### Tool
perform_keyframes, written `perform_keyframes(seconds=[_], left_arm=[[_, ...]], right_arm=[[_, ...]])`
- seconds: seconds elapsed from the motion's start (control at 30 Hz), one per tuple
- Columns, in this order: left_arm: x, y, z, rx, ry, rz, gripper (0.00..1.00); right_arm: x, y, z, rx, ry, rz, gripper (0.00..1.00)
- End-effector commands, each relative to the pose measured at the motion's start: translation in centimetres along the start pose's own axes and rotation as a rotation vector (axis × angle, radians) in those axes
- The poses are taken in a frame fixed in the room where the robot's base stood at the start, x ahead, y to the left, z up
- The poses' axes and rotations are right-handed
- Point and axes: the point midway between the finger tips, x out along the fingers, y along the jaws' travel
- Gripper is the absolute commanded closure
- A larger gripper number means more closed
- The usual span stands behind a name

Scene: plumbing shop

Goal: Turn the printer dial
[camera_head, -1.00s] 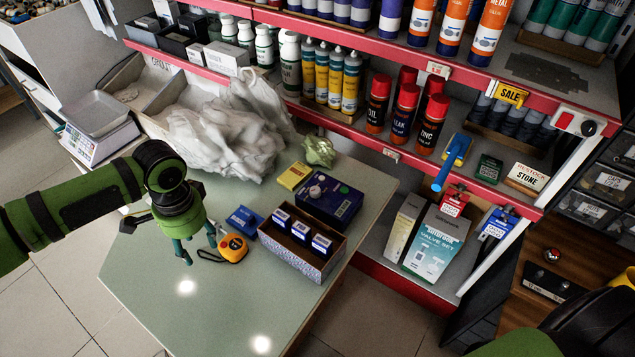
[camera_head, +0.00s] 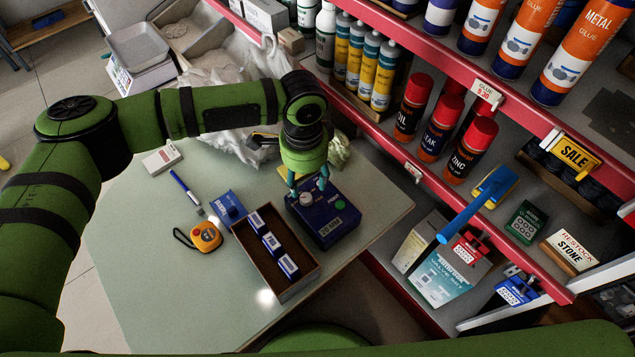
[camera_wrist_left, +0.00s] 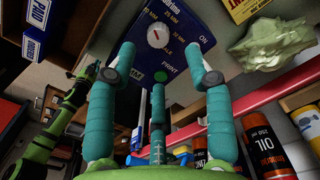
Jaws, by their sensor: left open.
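The printer (camera_head: 328,226) is a dark blue box on the pale green table, with a white round dial (camera_head: 306,198) and a green button (camera_head: 340,204) on its top. It also shows in the left wrist view (camera_wrist_left: 187,22), with the white dial (camera_wrist_left: 158,35) and the green button (camera_wrist_left: 188,87). My left gripper (camera_head: 308,186) is directly above the dial end of the printer, pointing down. In the left wrist view its teal fingers (camera_wrist_left: 166,62) are spread open, with the dial between and beyond them. I cannot tell whether they touch the printer.
A cardboard box (camera_head: 262,286) with small blue-and-white boxes stands left of the printer. Red-edged shelves (camera_head: 440,184) stand behind at right. The table's left front is clear.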

Motion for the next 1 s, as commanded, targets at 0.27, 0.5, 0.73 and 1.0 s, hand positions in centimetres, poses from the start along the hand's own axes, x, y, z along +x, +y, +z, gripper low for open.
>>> perform_keyframes(seconds=[0.27, 0.5, 0.73, 1.0], left_arm=[[4.1, 0.1, 0.1, 0.000, -0.003, 0.000, 0.48], [6.1, 0.0, 0.1, -0.001, -0.002, 0.000, 0.48], [6.2, 0.0, 0.0, 0.000, -0.001, 0.000, 0.48], [6.2, 0.0, 0.0, 0.000, -0.001, 0.000, 1.00]], right_arm=[[-0.9, 0.0, -0.1, 0.000, 0.000, 0.000, 1.00], [-1.1, 0.0, -0.1, 0.000, 0.000, 0.000, 1.00], [-1.1, 0.0, -0.1, 0.000, 0.000, 0.000, 1.00], [-1.1, 0.0, -0.1, 0.000, 0.000, 0.000, 1.00]])
